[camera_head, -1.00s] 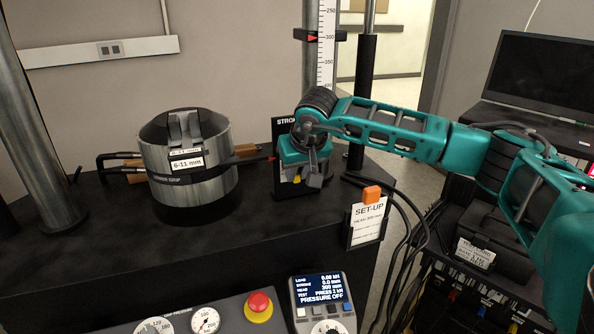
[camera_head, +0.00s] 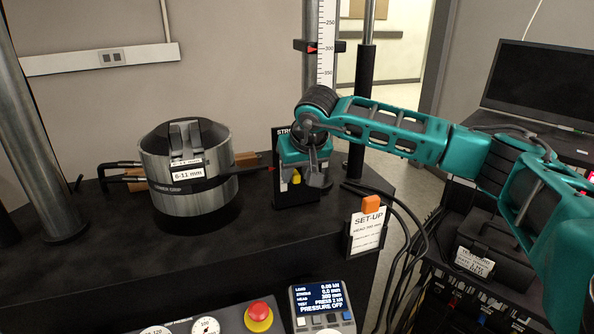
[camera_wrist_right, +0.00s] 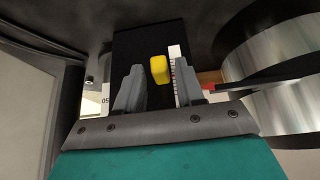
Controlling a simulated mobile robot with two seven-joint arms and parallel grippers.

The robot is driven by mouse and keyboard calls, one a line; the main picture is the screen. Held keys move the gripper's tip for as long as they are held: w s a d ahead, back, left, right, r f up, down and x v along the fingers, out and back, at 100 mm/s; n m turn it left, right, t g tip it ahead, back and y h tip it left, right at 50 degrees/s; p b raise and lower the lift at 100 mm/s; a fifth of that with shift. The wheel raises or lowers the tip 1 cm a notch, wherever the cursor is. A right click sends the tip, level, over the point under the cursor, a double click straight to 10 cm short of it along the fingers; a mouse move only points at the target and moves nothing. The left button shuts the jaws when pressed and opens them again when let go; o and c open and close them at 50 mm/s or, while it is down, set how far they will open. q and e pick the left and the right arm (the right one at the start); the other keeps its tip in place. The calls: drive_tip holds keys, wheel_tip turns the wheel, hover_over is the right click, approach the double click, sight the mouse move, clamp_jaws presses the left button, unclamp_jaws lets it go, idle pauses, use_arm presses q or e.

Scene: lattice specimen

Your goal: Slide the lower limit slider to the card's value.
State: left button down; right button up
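A yellow slider (camera_head: 296,178) shows on the dark upright stroke board (camera_head: 282,143), low on its face. In the right wrist view the yellow slider (camera_wrist_right: 159,70) appears between the two grey fingers of my right gripper (camera_wrist_right: 158,82). The fingers are apart, with a gap on each side of it; how deep it lies between them I cannot tell. In the head view my right gripper (camera_head: 307,172) is in front of the board and hides part of it. The set-up card (camera_head: 368,230) stands in a holder at the right; its small lines are unreadable. My left gripper is not seen.
A metal cylinder (camera_head: 212,195) labelled 6-11 mm stands left of the board. A red pointer (camera_head: 270,168) is beside the board's left edge. Below are a display (camera_head: 320,298) and a red emergency button (camera_head: 259,314). Cables (camera_head: 412,225) hang at the right.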

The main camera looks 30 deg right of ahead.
drive_tip(key=shift+o, duration=0.8)
drive_tip(key=shift+v, duration=3)
drive_tip(key=v, duration=1.3)
